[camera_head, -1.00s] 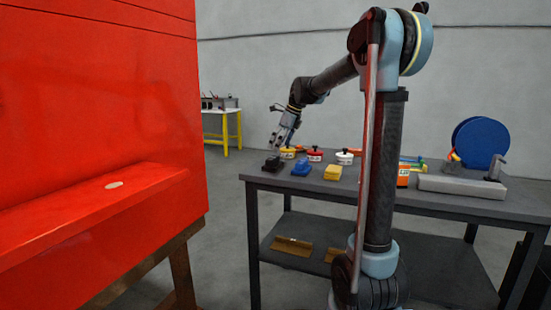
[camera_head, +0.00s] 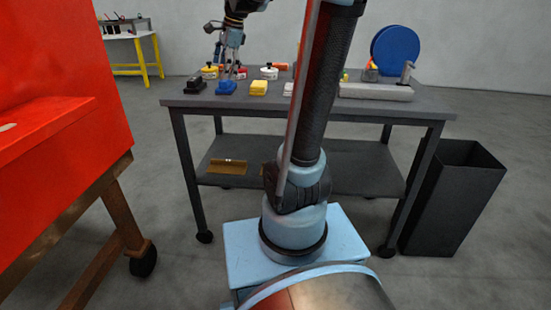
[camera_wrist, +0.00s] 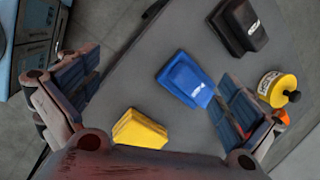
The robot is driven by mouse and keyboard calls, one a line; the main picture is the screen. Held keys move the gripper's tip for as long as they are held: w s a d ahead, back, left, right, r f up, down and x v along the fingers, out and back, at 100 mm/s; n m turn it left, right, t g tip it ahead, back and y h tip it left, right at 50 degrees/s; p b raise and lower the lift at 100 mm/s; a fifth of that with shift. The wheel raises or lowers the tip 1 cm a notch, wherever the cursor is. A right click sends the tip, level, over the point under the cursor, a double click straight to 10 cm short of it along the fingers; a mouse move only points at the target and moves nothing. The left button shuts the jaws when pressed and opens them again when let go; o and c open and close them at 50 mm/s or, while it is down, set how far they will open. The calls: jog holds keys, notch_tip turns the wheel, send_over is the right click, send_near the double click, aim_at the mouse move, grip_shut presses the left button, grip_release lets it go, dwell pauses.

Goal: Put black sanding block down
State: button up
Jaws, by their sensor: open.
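The black sanding block (camera_head: 193,84) rests on the left end of the grey table, beside a blue block (camera_head: 227,87) and a yellow block (camera_head: 259,88). In the wrist view the black sanding block (camera_wrist: 240,26) lies at the top right, outside my fingers. My gripper (camera_head: 231,70) is open and empty, and appears near the blue block in the head view. In the wrist view the fingers of my gripper (camera_wrist: 158,80) are spread wide, with the blue block (camera_wrist: 187,80) and the yellow block (camera_wrist: 140,130) showing between them.
A yellow-lidded tin (camera_wrist: 277,88) stands near the right finger. More tins, including a white one (camera_head: 269,72), stand behind the blocks. A red structure (camera_head: 55,110) is at left, a black bin (camera_head: 455,200) at right, and a blue disc (camera_head: 395,50) at the table's back.

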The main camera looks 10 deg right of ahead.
jog(key=s+d+f+n+h, duration=0.1)
jog(key=s+d+f+n, duration=0.3)
jog(key=s+f, duration=0.3)
jog(key=s+d+f+n+h, duration=0.1)
jog(key=s+d+f+n, duration=0.3)
jog(key=s, duration=0.7)
jog(key=s+d+f+n+h, duration=0.1)
jog(key=s+d+f+n, duration=0.3)
jog(key=s+f+n, duration=0.4)
notch_tip(320, 180, down, 4)
jog(key=shift+s+d+r, duration=0.1)
jog(key=shift+s+d, duration=0.25)
jog(key=shift+s, duration=0.55)
